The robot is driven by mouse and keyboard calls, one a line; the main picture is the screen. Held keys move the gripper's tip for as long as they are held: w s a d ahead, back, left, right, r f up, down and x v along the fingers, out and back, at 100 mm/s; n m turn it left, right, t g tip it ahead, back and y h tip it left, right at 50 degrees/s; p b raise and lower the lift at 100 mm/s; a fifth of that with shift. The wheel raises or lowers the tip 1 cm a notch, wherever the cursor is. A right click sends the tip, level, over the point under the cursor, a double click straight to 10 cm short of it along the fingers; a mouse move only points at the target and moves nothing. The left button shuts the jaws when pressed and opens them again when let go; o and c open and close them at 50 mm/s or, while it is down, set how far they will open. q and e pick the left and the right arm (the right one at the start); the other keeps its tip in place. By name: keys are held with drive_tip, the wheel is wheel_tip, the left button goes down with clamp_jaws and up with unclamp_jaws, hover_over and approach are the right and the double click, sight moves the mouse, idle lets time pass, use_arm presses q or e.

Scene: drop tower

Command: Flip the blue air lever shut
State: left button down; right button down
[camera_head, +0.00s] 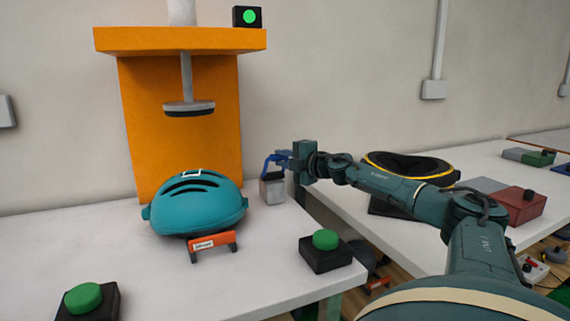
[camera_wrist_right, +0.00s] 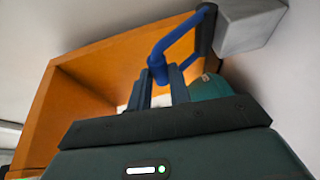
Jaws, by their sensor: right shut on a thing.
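The blue air lever (camera_head: 266,160) rises from a small grey block (camera_head: 272,190) at the right edge of the white table, beside the drop tower. My right gripper (camera_head: 283,160) reaches in from the right and is shut on the lever. In the right wrist view, the bent blue lever (camera_wrist_right: 182,36) runs from a dark pivot beside the grey block (camera_wrist_right: 250,28) down to the fingers of the right gripper (camera_wrist_right: 160,76). The lever's held end is partly hidden between the fingers. My left gripper is out of view.
The orange drop tower (camera_head: 180,120) stands behind a teal helmet (camera_head: 195,208). Green buttons on black boxes stand front left (camera_head: 84,300) and front right (camera_head: 325,245). A black and yellow round object (camera_head: 410,165) rests on the right table. Open tabletop lies left of the helmet.

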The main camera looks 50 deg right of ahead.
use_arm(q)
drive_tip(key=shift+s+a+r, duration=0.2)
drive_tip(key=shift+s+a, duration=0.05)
use_arm(e)
drive_tip(key=shift+s+a+f, duration=0.15)
drive_tip(key=shift+s+f, duration=0.1)
drive_tip(key=shift+f, duration=0.3)
drive_tip(key=c, duration=1.3)
unclamp_jaws()
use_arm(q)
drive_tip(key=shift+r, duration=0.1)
